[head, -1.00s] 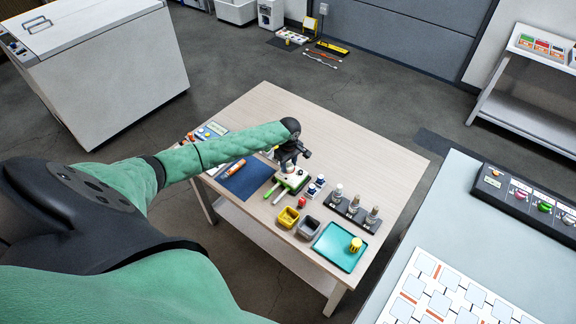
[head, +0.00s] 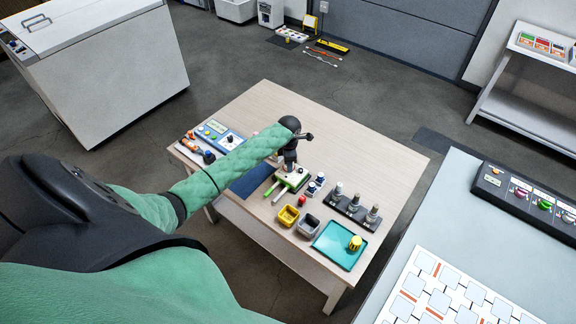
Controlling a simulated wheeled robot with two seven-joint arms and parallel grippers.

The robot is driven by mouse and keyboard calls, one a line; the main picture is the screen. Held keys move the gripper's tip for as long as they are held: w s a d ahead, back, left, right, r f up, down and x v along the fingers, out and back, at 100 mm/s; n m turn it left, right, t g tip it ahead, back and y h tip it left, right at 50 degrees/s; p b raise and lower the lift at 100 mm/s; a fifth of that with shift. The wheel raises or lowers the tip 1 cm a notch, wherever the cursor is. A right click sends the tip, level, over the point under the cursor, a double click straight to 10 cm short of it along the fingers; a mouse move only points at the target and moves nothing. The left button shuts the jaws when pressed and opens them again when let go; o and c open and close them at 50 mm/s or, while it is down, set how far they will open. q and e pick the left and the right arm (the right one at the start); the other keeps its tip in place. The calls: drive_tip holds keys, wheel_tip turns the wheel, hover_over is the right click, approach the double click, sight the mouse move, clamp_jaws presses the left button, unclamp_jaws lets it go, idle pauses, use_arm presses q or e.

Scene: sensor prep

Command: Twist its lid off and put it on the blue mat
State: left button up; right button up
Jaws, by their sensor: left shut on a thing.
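My left gripper (head: 289,168) points down over a white and green holder (head: 296,180) on the wooden table. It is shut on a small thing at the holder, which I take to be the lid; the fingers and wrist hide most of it. Whether the lid is still seated or lifted cannot be told. The blue mat (head: 248,184) lies left of the holder, partly covered by my left forearm. My right gripper is not in view.
Right of the holder stand small bottles (head: 312,188), a dark rack (head: 350,211) with metal-topped pieces, a yellow bin (head: 288,217), a grey bin (head: 307,227) and a teal tray (head: 335,252) with a yellow piece. The table's far right is clear.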

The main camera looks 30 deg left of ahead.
use_arm(q)
drive_tip(key=shift+n, duration=0.3)
drive_tip(key=shift+r, duration=1.35)
idle(1.5)
drive_tip(key=shift+r, duration=1.35)
